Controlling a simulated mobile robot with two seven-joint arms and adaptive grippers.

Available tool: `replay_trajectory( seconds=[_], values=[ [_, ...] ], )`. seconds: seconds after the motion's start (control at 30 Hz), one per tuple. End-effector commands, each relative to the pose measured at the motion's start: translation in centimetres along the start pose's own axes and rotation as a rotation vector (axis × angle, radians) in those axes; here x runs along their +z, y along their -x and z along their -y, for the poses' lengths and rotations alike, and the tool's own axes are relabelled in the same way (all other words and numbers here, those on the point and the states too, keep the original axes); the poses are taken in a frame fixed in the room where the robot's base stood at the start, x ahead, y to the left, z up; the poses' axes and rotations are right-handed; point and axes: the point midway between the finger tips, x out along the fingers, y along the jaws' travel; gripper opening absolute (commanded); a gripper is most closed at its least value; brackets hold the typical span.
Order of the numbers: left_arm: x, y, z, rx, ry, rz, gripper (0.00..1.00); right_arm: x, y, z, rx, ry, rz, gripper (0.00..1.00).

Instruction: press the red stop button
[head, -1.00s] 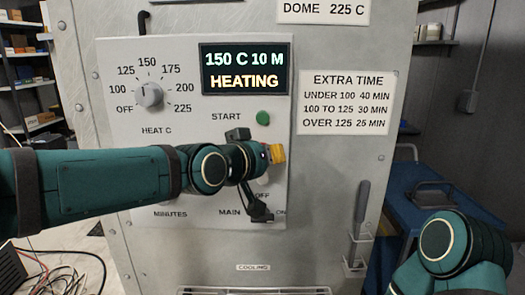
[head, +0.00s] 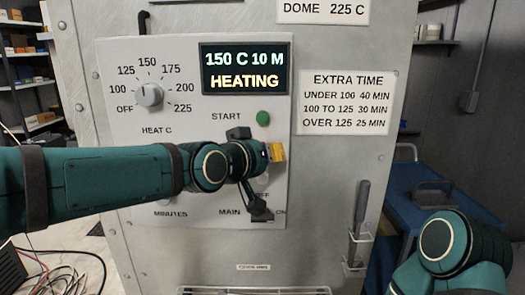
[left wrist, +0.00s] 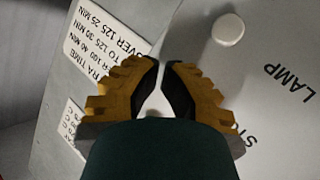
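The control panel (head: 130,60) fills the middle of the head view, with a green START button (head: 263,118) under the display. No red stop button shows; the area below START is behind my left gripper (head: 277,153). That gripper is close in front of the panel, its yellow finger part just below and right of the green button. In the left wrist view its two yellow-and-black fingers (left wrist: 162,72) have a narrow gap between them, with nothing held. A partly hidden label starting "STO" (left wrist: 249,139) shows right of the fingers. Contact with the panel cannot be told. My right gripper is out of view.
The display (head: 245,69) reads 150 C 10 M HEATING. A heat dial (head: 149,94) is at upper left. A white round lamp (left wrist: 228,29) is beside its LAMP label. A dark-handled tool (head: 360,208) hangs in a holder at right. A blue cart (head: 405,205) stands beyond.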

Motion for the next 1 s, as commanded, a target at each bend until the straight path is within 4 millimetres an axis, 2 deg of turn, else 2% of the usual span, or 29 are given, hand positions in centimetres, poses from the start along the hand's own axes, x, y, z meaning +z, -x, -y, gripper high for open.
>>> replay_trajectory(
  seconds=[0.57,1.0],
  values=[
    [-0.2,-0.2,0.1,0.0,0.0,-0.002,0.0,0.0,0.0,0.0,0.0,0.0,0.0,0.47],
    [0.5,1.2,-0.6,0.0,0.0,-0.001,0.0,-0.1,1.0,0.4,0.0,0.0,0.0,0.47]
  ],
)
